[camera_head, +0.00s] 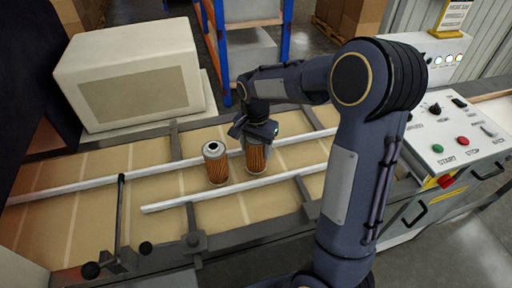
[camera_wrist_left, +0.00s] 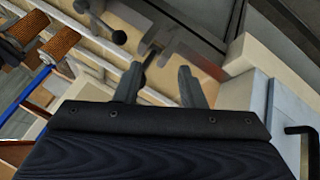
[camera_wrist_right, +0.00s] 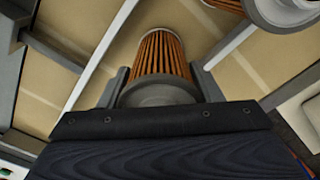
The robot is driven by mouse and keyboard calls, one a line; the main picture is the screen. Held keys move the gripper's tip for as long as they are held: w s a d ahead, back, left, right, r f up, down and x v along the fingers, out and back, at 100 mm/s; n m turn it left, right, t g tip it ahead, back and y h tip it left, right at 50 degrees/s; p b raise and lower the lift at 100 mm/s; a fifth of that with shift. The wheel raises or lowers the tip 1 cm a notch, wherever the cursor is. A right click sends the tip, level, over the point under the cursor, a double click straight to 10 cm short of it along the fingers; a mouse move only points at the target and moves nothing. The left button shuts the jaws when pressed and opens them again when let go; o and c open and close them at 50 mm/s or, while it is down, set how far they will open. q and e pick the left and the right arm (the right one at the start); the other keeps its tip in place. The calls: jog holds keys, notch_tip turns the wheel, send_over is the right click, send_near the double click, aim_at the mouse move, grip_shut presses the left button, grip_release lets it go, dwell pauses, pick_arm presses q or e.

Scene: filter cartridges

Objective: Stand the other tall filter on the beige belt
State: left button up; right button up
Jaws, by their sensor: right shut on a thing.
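One tall filter (camera_head: 215,165), with orange pleats and a grey cap with a dark centre hole, stands upright on the beige belt (camera_head: 150,205). Just right of it, my right gripper (camera_head: 257,141) is shut on the other tall filter (camera_head: 256,159). In the right wrist view this held filter (camera_wrist_right: 160,60) sits between the two fingers, gripped near its grey cap. It looks upright, with its lower end at the belt; exact contact cannot be told. My left gripper (camera_wrist_left: 157,85) shows only in the left wrist view, its fingers apart and empty.
White rails (camera_head: 240,187) run along the belt. A large cream box housing (camera_head: 135,75) stands behind it at left. A control panel (camera_head: 455,130) with buttons is at right. Dark clamp posts with knobs (camera_head: 145,247) rise at the front left. The belt left of the filters is clear.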

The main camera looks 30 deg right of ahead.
jog(key=shift+f, duration=0.45)
jog(key=shift+f, duration=0.1)
jog(key=o, duration=1)
